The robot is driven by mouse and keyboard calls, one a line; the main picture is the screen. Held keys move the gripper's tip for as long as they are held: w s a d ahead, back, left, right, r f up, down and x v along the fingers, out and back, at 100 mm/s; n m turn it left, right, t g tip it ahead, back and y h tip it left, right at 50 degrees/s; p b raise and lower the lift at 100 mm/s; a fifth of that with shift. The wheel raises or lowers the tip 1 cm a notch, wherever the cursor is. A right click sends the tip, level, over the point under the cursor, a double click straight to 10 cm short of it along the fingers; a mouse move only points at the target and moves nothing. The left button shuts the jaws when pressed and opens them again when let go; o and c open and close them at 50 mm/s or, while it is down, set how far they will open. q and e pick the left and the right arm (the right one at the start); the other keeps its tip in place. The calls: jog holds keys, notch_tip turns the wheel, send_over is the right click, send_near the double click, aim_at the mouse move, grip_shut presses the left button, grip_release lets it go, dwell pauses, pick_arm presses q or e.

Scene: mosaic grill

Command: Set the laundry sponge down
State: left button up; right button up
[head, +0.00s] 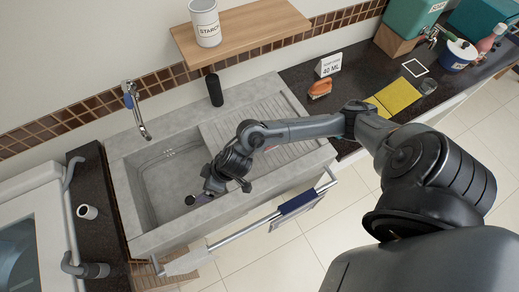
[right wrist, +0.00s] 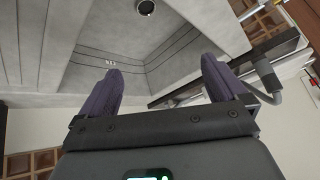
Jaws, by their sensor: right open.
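My right gripper (head: 198,199) is low over the grey stone sink (head: 160,232), at the front right part of its basin. In the right wrist view its two purple fingers (right wrist: 160,66) are wide apart, with nothing between them and the basin behind. An orange-brown object that looks like a sponge (head: 320,89) lies on the dark counter right of the sink, in front of the small "40 ML" sign (head: 328,66). I cannot tell for sure that it is the laundry sponge. No sponge shows at my right gripper. My left gripper is not in view.
Yellow cloth-like squares (head: 399,96) lie farther right on the counter (head: 362,72), near a white square outline. A black bottle (head: 214,90) stands behind the sink. A faucet (head: 136,110) overhangs the basin. A rail with a blue cloth (head: 297,201) runs along the front.

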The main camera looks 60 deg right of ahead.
jog(key=s+a+r+t, duration=0.2)
jog(key=s+a+r, duration=0.1)
jog(key=a, duration=0.2)
jog(key=s+d+m+g+h, duration=0.1)
jog(key=s+d+g+h, duration=0.2)
jog(key=s+d, duration=0.7)
jog(key=s+g, duration=0.1)
jog(key=s, duration=0.2)
jog(key=shift+s+d+f+m+h, duration=0.2)
jog(key=shift+m+h, duration=0.1)
jog(key=shift+m, duration=0.1)
notch_tip(320, 180, up, 19)
jog(key=p, duration=1.9)
jog(key=shift+f, duration=0.1)
